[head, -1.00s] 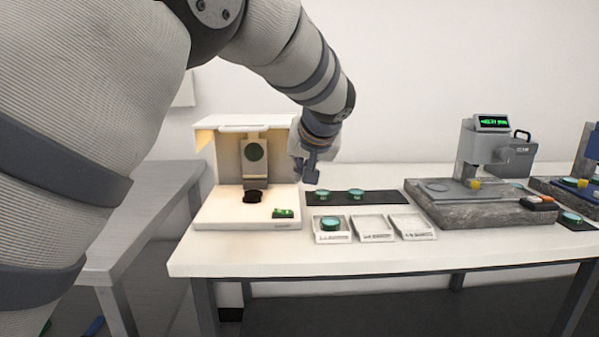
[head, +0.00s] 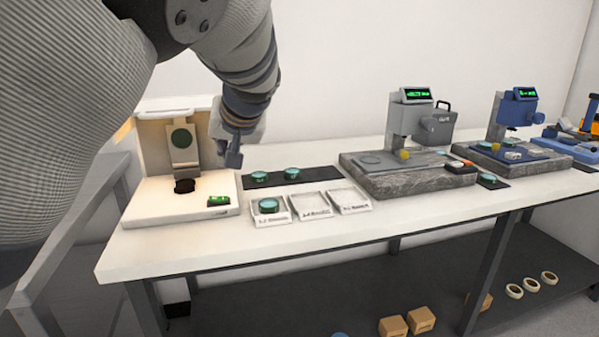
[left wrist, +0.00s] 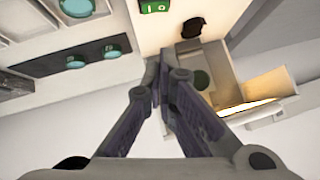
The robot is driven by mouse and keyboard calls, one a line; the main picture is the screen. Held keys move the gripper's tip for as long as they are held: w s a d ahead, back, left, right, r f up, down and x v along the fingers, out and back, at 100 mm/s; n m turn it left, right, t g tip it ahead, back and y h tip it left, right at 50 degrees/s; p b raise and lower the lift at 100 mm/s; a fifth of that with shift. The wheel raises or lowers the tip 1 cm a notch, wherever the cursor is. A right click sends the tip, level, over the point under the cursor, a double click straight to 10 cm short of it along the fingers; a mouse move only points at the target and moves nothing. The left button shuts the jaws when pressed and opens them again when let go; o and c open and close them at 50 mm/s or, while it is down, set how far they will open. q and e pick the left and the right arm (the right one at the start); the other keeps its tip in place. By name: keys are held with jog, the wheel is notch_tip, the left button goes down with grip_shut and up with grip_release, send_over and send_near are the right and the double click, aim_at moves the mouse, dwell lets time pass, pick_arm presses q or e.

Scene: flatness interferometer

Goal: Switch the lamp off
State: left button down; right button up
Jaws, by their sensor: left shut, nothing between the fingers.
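The flatness interferometer is a cream open-fronted housing (head: 150,207) at the left end of the bench, with a warm glow inside its left wall. A small lit green switch (head: 219,200) sits at the front right of its base. The switch also shows at the top of the left wrist view (left wrist: 155,6). My left gripper (head: 233,162) is shut and empty, pointing down beside the right edge of the housing, above and behind the switch. Its closed fingertips show in the left wrist view (left wrist: 164,62), apart from the switch. My right gripper is out of view.
A dark mat (head: 300,180) with two green discs lies right of the housing. Three small white trays (head: 310,207) stand in front of it, the left one holding a disc. Gauge stands on granite bases (head: 410,182) are farther right. The bench front is clear.

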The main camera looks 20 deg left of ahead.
pick_arm(q)
jog(key=b, duration=0.1)
send_over(219, 200)
jog(key=d, duration=0.2)
notch_tip(219, 200, down, 7)
jog(key=shift+a, duration=0.15)
jog(key=shift+s+a+f, duration=0.1)
jog(key=shift+a+f, duration=0.1)
jog(key=shift+f, duration=0.3)
jog(key=shift+s+a+f, duration=0.1)
jog(key=shift+a+f, duration=0.1)
jog(key=shift+f, duration=0.25)
jog(key=shift+a+f, duration=0.15)
jog(key=shift+f, duration=0.65)
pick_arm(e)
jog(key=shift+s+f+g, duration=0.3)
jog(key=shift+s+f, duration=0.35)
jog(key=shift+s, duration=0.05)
